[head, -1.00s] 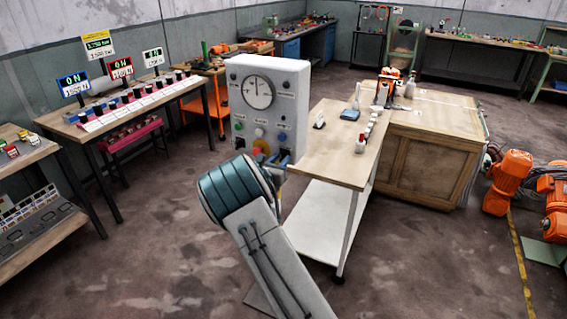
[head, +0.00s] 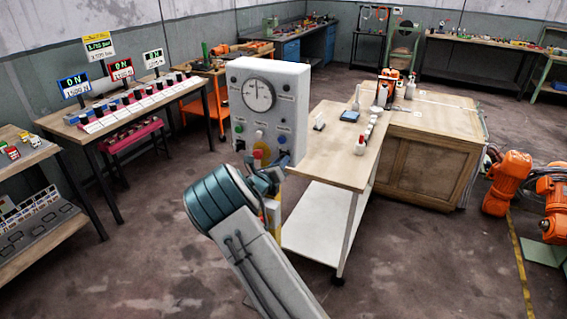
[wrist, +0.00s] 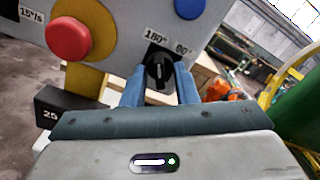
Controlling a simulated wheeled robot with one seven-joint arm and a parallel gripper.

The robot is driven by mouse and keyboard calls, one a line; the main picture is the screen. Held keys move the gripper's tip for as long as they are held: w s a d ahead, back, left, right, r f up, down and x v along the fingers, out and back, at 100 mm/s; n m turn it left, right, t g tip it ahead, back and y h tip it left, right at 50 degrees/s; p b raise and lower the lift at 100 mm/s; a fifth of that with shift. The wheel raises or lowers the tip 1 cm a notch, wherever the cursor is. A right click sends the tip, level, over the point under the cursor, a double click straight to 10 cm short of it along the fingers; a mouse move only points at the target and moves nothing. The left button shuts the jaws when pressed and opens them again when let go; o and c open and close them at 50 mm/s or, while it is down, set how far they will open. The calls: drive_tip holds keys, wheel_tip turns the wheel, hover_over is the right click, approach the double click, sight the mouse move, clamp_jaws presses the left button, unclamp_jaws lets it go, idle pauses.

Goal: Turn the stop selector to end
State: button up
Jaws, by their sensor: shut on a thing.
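The stop selector appears to be the black knob (wrist: 159,70) on the grey control panel (wrist: 120,40), at its lower right. Labels reading "180°" and what may be "90" sit just above it. Its white mark stands roughly upright in the wrist view. My gripper (wrist: 160,88) has one blue finger on each side of the knob and is shut on it. In the head view my gripper (head: 272,172) is at the lower right of the panel (head: 290,100), below its round gauge (head: 258,95). My wrist hides part of the panel's base.
A red button (wrist: 68,38) on a yellow disc is left of the knob, and a blue button (wrist: 188,8) is above it. A wooden-topped bench (head: 325,155) stands close to the panel's right. Open floor (head: 130,260) lies to the left.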

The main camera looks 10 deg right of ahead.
drive_tip(key=shift+f, duration=0.3)
drive_tip(key=o, duration=0.6)
drive_tip(key=shift+s, duration=0.1)
drive_tip(key=shift+r, duration=0.15)
drive_tip(key=b+v, duration=0.3)
drive_tip(key=v, duration=1)
drive_tip(key=shift+s+a, duration=0.25)
drive_tip(key=shift+s, duration=0.05)
